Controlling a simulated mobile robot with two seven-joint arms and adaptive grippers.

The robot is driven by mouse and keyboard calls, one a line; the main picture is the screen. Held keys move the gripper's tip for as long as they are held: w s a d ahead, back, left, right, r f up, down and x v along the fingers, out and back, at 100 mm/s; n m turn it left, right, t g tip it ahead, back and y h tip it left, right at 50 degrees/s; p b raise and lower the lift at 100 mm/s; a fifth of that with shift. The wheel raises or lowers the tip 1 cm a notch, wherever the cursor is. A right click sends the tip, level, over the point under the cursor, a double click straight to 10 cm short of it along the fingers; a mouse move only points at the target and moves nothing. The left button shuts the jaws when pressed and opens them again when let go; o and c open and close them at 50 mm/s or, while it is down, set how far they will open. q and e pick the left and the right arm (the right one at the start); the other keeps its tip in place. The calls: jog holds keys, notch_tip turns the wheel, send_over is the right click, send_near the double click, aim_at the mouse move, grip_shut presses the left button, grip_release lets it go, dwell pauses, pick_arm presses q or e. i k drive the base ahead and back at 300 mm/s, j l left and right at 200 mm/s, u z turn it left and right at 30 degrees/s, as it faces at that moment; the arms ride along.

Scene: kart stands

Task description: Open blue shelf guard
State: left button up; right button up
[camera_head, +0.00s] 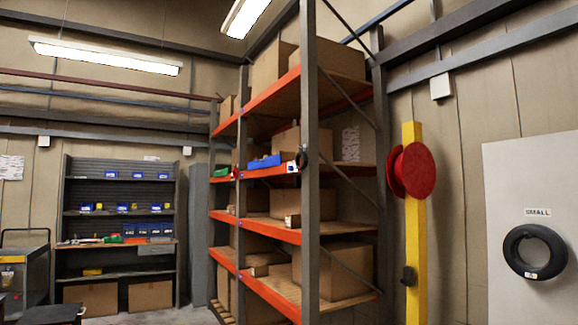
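A tall rack with orange beams and grey posts (312,200) stands in the middle of the view. A small blue piece (264,162) sits at the front edge of one of its middle shelves, left of the near post. I cannot tell whether it is the blue shelf guard, or whether it is open or closed. A white-and-dark item (292,167) is just to its right. Neither of my grippers is in view.
Cardboard boxes (333,271) fill the rack. A grey shelving unit (120,262) with several blue bins stands at the back left. A yellow post (414,240) with a red reel (413,170) stands right of the rack. A white panel (510,190) holds a black tyre (535,251).

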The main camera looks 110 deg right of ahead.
aim_at(273, 160)
jog(key=z, duration=3.55)
jog(key=i+l+z, duration=0.1)
jog(key=z, duration=0.3)
jog(key=i+z, duration=0.25)
jog(key=z, duration=0.2)
jog(key=i+u, duration=0.25)
jog(key=i, duration=0.4)
jog(key=i+l+u, duration=0.25)
jog(key=i, duration=0.4)
jog(key=i+j+u, duration=0.1)
jog(key=i+u, duration=1)
jog(key=i+l+u, duration=0.1)
jog(key=i+u, duration=0.2)
jog(key=i, duration=1.1)
jog(key=i+u, duration=0.4)
jog(key=i, duration=0.2)
jog(key=i+l+u, duration=0.15)
jog(key=i+u, duration=0.3)
jog(key=i, duration=0.2)
